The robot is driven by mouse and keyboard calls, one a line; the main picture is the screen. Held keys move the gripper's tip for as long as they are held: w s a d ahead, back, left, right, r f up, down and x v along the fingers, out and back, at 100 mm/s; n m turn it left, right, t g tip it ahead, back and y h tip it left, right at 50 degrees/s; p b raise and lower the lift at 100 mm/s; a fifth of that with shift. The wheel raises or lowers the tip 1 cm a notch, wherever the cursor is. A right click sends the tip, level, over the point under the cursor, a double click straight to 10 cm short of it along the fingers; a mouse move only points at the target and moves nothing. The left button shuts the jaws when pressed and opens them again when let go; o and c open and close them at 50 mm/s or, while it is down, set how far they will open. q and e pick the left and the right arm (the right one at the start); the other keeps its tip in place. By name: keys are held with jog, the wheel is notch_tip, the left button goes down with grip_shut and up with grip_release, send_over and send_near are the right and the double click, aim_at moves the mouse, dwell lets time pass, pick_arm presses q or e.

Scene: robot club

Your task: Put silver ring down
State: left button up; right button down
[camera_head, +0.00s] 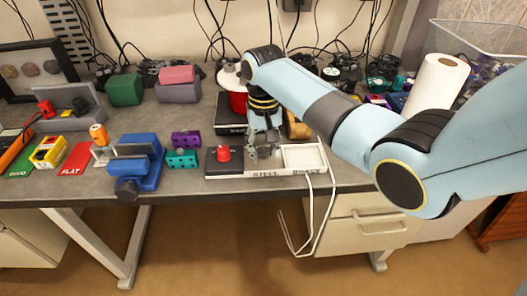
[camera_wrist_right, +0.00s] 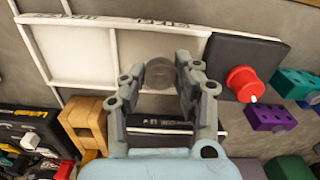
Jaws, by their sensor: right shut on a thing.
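The silver ring (camera_wrist_right: 160,73) is a small grey, partly see-through-looking round thing between the fingertips of my right gripper (camera_wrist_right: 158,75). The right gripper is shut on it. The tray's white compartments also show in the wrist view (camera_wrist_right: 78,52); the ring appears over the one beside the dark pad. I cannot tell whether the ring touches the tray floor. The fingers mostly hide the ring in the head view. My left gripper is out of view.
Purple (camera_head: 186,139) and teal (camera_head: 183,158) blocks and a blue vise (camera_head: 136,162) lie left of the tray. A paper roll (camera_head: 436,87) stands at right. The bench's front edge runs just before the tray.

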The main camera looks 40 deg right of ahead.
aim_at(264, 151)
jog(key=shift+f, duration=0.65)
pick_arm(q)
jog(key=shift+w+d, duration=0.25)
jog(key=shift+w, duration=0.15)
pick_arm(e)
jog(key=shift+f, duration=0.2)
jog(key=c, duration=0.9)
grip_release()
jog(key=shift+f, duration=0.15)
jog(key=shift+c, duration=0.2)
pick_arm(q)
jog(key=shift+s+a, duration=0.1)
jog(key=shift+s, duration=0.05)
pick_arm(e)
notch_tip(264, 151, up, 12)
jog(key=shift+r, duration=0.2)
